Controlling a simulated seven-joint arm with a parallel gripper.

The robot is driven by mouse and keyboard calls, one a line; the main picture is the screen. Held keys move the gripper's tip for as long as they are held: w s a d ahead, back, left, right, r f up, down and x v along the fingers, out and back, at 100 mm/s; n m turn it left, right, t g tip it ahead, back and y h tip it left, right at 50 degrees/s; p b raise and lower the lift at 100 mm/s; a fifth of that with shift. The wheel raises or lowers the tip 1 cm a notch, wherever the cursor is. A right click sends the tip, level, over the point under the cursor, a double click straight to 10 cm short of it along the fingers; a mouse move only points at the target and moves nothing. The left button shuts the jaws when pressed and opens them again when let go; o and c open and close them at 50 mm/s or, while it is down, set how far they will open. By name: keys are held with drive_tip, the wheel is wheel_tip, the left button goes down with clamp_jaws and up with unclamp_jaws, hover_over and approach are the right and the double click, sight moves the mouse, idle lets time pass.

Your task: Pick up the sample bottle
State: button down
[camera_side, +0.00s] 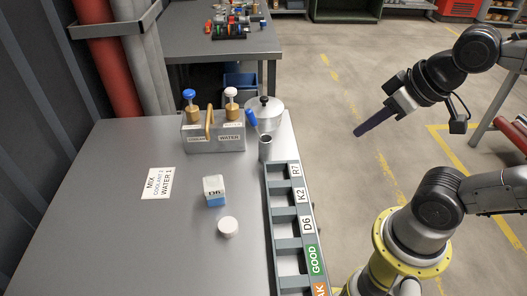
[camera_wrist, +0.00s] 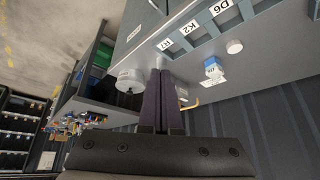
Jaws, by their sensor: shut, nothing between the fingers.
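The sample bottle (camera_side: 214,191) is a small square block shape marked D6, with a clear or white upper part and blue below. It stands on the grey table, and it also shows in the wrist view (camera_wrist: 212,68). A round white cap (camera_side: 228,227) lies on the table just in front of it. My gripper (camera_side: 358,133) is in the air to the right of the table, well away from the bottle. Its long dark fingers (camera_wrist: 160,74) are shut together and hold nothing.
A grey rack (camera_side: 282,229) marked R7, K2, D6 and GOOD lies along the table's right edge. A grey box (camera_side: 213,138) with a blue and a white pump top, a round silver pot (camera_side: 265,113) and a small metal cup (camera_side: 265,148) stand behind. The table's left front is clear.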

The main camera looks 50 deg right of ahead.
drive_tip(key=c, duration=1.4)
unclamp_jaws()
drive_tip(key=shift+s+f+n+g, duration=0.25)
drive_tip(key=shift+s+n+g, duration=0.05)
drive_tip(key=shift+s, duration=0.2)
drive_tip(key=o, duration=1.3)
